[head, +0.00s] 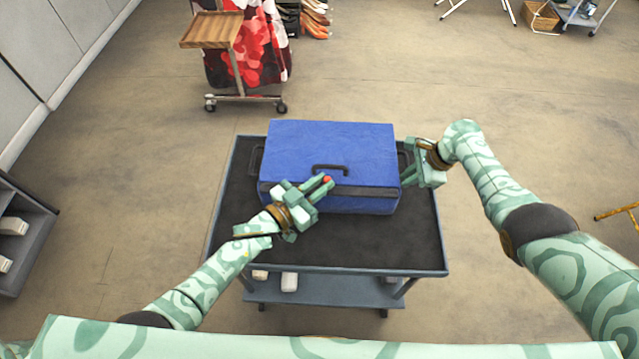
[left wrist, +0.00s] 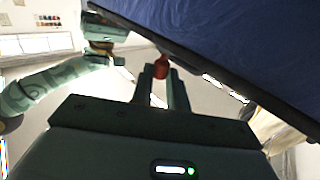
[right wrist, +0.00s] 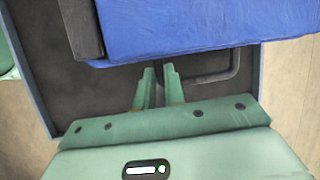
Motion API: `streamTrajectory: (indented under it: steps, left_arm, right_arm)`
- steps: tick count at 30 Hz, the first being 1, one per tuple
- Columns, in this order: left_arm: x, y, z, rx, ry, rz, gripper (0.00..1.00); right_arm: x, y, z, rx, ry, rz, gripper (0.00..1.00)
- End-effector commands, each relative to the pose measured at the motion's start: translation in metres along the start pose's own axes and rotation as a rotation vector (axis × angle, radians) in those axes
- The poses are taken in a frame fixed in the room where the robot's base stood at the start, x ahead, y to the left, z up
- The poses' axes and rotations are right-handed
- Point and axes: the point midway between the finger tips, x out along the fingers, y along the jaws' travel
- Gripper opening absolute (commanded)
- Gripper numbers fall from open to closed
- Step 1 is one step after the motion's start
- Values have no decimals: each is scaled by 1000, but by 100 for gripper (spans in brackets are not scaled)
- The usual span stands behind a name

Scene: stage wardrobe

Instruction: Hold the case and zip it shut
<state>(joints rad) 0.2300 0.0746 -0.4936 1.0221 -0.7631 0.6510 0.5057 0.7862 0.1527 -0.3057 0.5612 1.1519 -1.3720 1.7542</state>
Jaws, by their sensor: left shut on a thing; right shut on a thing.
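The blue case (head: 340,145) lies closed-looking on the dark cart top, with a black handle (head: 330,168) on its front and a dark zip band (head: 375,190) below the lid edge. My left gripper (head: 325,182) is at the case's front, shut on the red zip pull (left wrist: 159,70), whose red tip also shows in the head view. My right gripper (head: 408,172) is at the case's right side. In the right wrist view its fingers (right wrist: 159,78) are shut on the dark side handle (right wrist: 236,64). The left arm hides part of the front band.
The cart (head: 420,240) has a raised rim, with bare top in front of the case. White items (head: 289,281) rest on its lower shelf. A rack with red clothing (head: 262,50) stands behind, and a grey shelf unit (head: 20,235) at left. Open floor surrounds the cart.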

Motion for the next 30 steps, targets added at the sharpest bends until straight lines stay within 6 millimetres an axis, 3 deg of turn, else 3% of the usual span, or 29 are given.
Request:
streamTrajectory:
  steps: [9,17,18,20,30]
  left_arm:
    - [30,31,0,-1,-1,1,0]
    - [31,32,0,1,-2,1,0]
    - [31,32,0,1,-2,1,24]
    - [31,32,0,1,-2,1,39]
    - [26,31,1,1,-1,0,39]
  right_arm:
    - [0,0,1,0,-2,0,0]
    - [0,0,1,0,-2,-1,0]
    - [0,0,1,0,-1,-1,0]
    - [0,0,1,0,-1,-1,0]
    - [0,0,0,0,-1,-1,0]
